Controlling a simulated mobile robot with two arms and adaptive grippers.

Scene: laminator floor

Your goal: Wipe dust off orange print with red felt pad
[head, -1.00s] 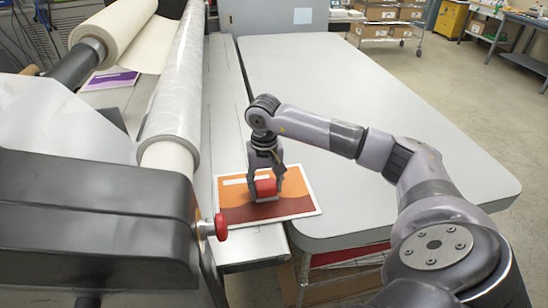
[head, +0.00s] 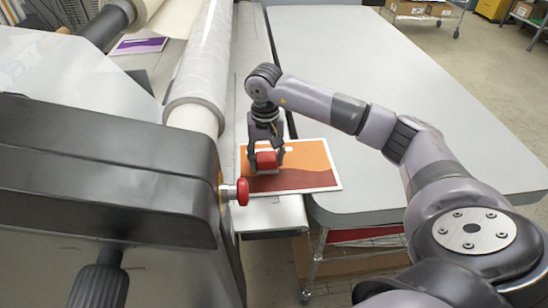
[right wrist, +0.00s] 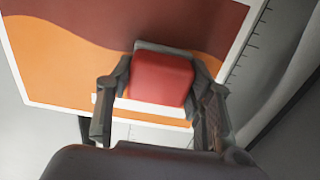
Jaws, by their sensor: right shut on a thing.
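The orange print (head: 312,156) has a dark red-brown wave along its lower part and a white border. It lies flat at the front end of the laminator bed, its right side reaching the grey table. My right gripper (head: 267,163) points down over the print's left part, shut on the red felt pad (head: 265,161). In the right wrist view the red pad (right wrist: 162,77) with its grey edge sits between the fingers (right wrist: 158,108), over the print (right wrist: 60,62) and beside a white strip. The pad appears to rest on the print. No dust can be made out. My left gripper is out of view.
A red knob (head: 242,191) on the laminator's black housing (head: 110,170) stands close left of the print. The clear film roll (head: 203,70) runs along the left. A purple print (head: 139,45) lies farther back. The grey table (head: 410,110) is bare.

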